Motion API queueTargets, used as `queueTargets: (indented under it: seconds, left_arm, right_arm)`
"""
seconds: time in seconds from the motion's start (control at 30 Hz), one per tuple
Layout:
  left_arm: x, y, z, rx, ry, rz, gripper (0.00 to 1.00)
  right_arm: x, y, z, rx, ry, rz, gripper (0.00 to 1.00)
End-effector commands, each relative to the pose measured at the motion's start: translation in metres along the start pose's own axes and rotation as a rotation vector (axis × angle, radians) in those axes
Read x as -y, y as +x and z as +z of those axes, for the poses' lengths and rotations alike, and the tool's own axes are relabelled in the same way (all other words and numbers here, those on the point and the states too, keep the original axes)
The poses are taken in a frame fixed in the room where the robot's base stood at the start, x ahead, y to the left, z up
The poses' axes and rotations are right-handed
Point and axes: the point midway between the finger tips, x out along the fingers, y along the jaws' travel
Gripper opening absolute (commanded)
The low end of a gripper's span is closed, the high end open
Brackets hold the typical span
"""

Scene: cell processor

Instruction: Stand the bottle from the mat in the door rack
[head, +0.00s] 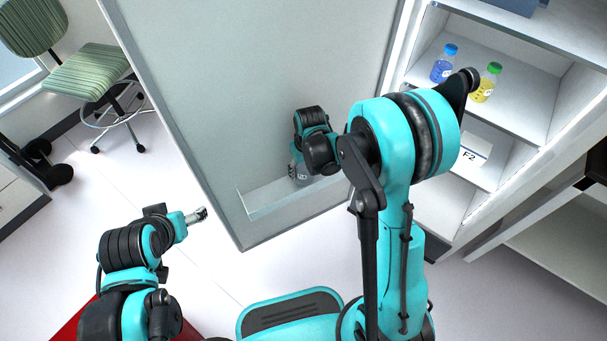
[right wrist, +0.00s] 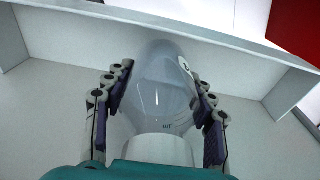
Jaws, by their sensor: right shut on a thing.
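The clear bottle (right wrist: 158,95) with a pale cap (right wrist: 160,149) is between the two fingers of my right gripper (right wrist: 158,80), which is shut on it. The bottle is inside the door rack (right wrist: 60,105), with the rack's front wall beyond it. In the head view the bottle (head: 298,173) shows at the rack (head: 262,199), low on the open door, partly hidden by my right wrist. I cannot tell whether its base touches the rack floor. My left gripper (head: 198,215) is apart from the rack, at the lower left; its fingers are too small to judge.
The open grey door (head: 260,70) fills the middle. To its right, the cabinet shelf (head: 520,105) holds a blue bottle (head: 443,64) and a yellow bottle with a green cap (head: 486,83). A label reading F2 (head: 470,154) is below. A green chair (head: 90,75) stands at the left.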

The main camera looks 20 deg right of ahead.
Motion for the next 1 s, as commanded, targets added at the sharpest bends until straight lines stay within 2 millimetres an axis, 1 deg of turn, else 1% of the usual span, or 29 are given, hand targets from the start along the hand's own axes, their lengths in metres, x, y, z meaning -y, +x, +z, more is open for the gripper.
queueTargets:
  seconds: [0.03,0.1,0.13,0.4,0.53,0.57,0.6,0.63,0.9,1.0]
  left_arm:
    - [0.0,0.008,0.006,0.0,0.0,0.0,0.75]
    - [0.0,0.013,0.009,0.0,0.0,0.0,0.75]
    - [0.0,0.015,0.011,0.0,0.0,0.0,0.75]
    - [0.0,0.014,0.01,0.0,0.0,0.0,0.75]
    - [0.0,0.017,0.012,0.0,0.0,0.0,0.75]
    - [0.0,0.016,0.012,0.0,0.0,0.0,0.75]
    - [0.0,0.016,0.011,0.0,0.0,0.0,0.75]
    - [0.0,0.016,0.011,0.0,0.0,0.0,0.75]
    - [0.0,0.016,0.011,0.0,0.0,0.0,0.75]
    - [0.0,0.012,0.009,0.0,0.0,0.0,0.75]
  right_arm:
    - [0.0,0.015,0.002,0.0,0.0,0.0,0.11]
    - [0.0,0.026,0.002,0.0,0.0,0.0,0.11]
    - [0.0,0.028,0.001,0.0,0.0,0.0,0.11]
    - [0.0,0.026,-0.001,0.0,0.0,0.0,0.11]
    - [0.0,0.03,0.0,0.0,0.0,0.0,0.11]
    - [0.0,0.029,0.0,0.0,0.0,0.0,0.63]
    - [0.0,0.029,0.0,0.0,0.0,0.0,0.74]
    - [0.0,0.029,0.0,0.0,0.0,0.0,0.76]
    - [0.0,0.029,0.0,0.0,0.0,0.0,0.76]
    - [0.0,0.024,-0.001,0.0,0.0,0.0,0.76]
